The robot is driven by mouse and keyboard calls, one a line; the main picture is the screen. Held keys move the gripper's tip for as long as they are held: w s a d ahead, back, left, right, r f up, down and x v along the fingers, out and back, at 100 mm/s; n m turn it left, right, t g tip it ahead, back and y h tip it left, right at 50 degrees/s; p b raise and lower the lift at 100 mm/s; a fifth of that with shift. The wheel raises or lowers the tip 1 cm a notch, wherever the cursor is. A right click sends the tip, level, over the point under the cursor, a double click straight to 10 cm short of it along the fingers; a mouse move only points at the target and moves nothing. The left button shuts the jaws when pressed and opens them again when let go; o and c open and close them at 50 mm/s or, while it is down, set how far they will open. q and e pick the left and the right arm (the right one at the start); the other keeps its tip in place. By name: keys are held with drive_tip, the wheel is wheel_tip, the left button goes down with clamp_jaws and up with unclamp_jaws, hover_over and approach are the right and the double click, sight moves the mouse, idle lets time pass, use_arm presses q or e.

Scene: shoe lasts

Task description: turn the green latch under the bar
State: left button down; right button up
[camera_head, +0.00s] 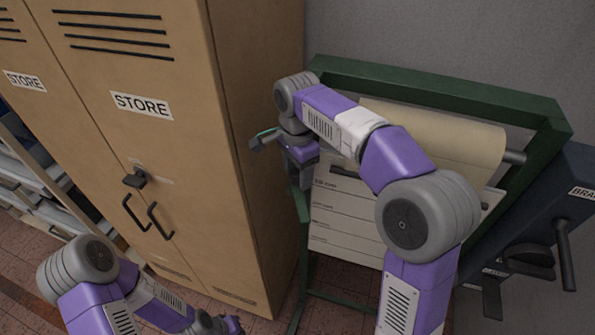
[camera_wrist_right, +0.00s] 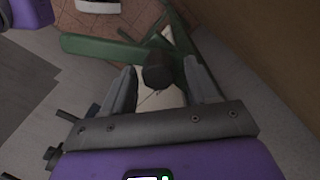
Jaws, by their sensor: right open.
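My right gripper (camera_head: 304,178) points down beside the left side of a green frame. In the right wrist view its two fingers (camera_wrist_right: 160,78) stand apart. The round dark end of a bar (camera_wrist_right: 157,72) shows between them; I cannot tell whether they touch it. Green pieces show in the wrist view, a long one at the left (camera_wrist_right: 100,46) and another beyond the bar end. I cannot tell which, if any, is the latch. In the head view a green piece (camera_head: 300,206) shows just below the gripper. My left gripper (camera_head: 222,325) is low at the bottom edge, its fingers unclear.
The green frame (camera_head: 440,88) carries a cream paper roll (camera_head: 450,135) and hanging printed sheets (camera_head: 345,220). A tan STORE cabinet (camera_head: 262,150) stands close left of the right gripper. A dark blue unit (camera_head: 550,205) with black handles is at the right.

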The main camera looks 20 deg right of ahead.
drive_tip(key=shift+s, duration=0.2)
drive_tip(key=shift+w, duration=0.1)
drive_tip(key=shift+f, duration=0.1)
drive_tip(key=shift+c, duration=0.7)
clamp_jaws()
